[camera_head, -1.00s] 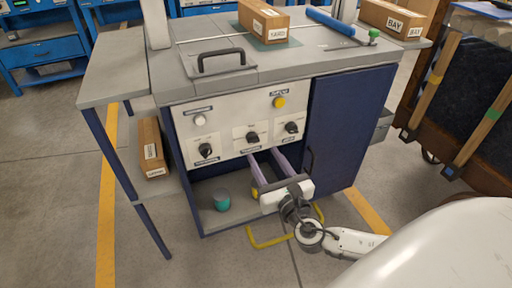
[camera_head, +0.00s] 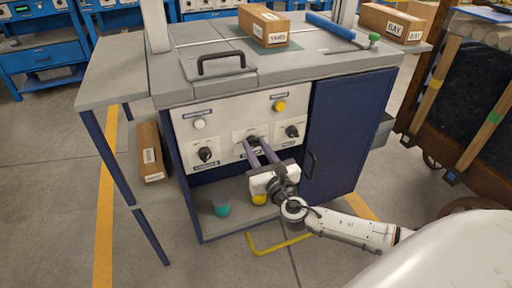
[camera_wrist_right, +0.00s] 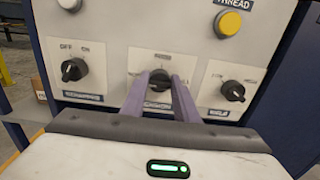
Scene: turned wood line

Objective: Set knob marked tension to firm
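The machine's pale control panel (camera_head: 225,128) carries three dark knobs in a row. The middle knob (camera_head: 252,139) shows in the wrist view (camera_wrist_right: 160,77) between my fingertips; the label below it is partly covered and seems to read tension. Its pointer direction and scale words are too small or covered to read for sure. My right gripper (camera_head: 256,147) faces the panel, its two purple fingers apart, one on each side of the middle knob; in the wrist view (camera_wrist_right: 160,88) I cannot tell whether they touch it. My left gripper is not in view.
The left knob (camera_wrist_right: 74,69) and right knob (camera_wrist_right: 233,90) flank the middle one. A white button (camera_head: 199,124) and yellow button (camera_head: 279,105) sit above. A teal cup (camera_head: 221,206) stands on the shelf below. A blue cabinet door (camera_head: 345,135) is at right.

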